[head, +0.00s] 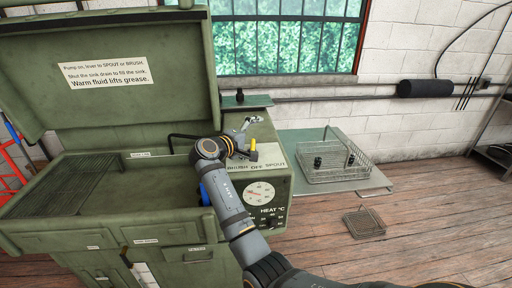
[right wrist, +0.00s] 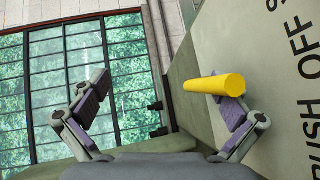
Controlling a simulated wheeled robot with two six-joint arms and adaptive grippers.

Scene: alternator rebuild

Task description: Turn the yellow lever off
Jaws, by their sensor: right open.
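The yellow lever (head: 254,154) is on top of the green control box, just above the printed words BRUSH, OFF and SPOUT. In the right wrist view the lever (right wrist: 215,85) is a yellow rod with its round end toward the right, overlapping the right-hand finger. I cannot tell whether they touch. My right gripper (head: 247,135) is open beside the lever above the box; its two spread fingers show in the wrist view (right wrist: 165,110). The arm and gripper hide part of the lever's base. Which word the lever points at is unclear. My left gripper is out of view.
The green parts washer has a raised lid (head: 110,110) and an open sink (head: 140,190) to the left. A wire basket (head: 335,172) stands on a side shelf at right. A window (head: 285,45) is behind.

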